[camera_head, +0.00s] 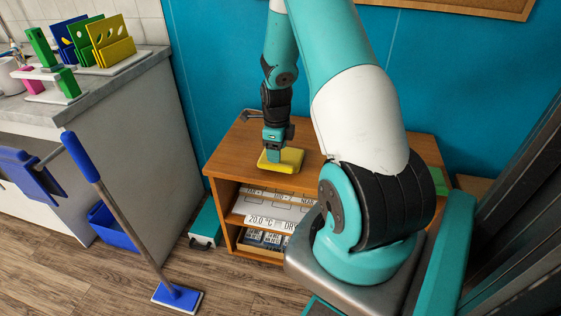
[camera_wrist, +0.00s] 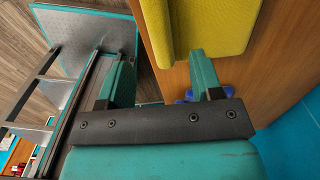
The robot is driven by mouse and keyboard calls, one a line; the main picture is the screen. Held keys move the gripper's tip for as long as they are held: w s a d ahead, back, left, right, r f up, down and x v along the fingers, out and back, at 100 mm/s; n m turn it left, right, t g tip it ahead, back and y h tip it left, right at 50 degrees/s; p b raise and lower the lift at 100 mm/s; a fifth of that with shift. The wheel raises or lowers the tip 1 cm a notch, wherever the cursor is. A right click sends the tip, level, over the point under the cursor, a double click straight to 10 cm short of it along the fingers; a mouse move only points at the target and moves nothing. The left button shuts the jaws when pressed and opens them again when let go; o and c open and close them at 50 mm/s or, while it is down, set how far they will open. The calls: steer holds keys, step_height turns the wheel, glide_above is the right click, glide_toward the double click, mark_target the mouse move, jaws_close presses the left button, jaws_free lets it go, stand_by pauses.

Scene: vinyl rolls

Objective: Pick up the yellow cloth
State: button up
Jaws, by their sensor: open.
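The yellow cloth (camera_head: 288,160) lies folded on top of the wooden cabinet. It also shows at the top of the wrist view (camera_wrist: 215,28), with a raised fold along its left side. My gripper (camera_head: 272,155) points down over the cloth's left part in the head view and hides some of it. In the wrist view my gripper (camera_wrist: 162,60) is open, with its two teal fingers apart and nothing clearly held. The right fingertip overlaps the cloth's near edge in the picture. Whether it touches the cloth, I cannot tell.
The wooden cabinet (camera_head: 228,157) has open shelves with labelled boxes. A metal fixture (camera_head: 250,115) stands at its back left. A blue mop (camera_head: 178,296) leans by the grey counter (camera_head: 130,100) at left. Blue bits (camera_wrist: 222,92) show beyond my right finger.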

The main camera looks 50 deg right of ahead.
steer(key=shift+s+d+f, duration=0.1)
steer(key=shift+s+f, duration=0.05)
steer(key=shift+f, duration=2.85)
steer(key=c, duration=1)
steer(key=shift+r, duration=0.1)
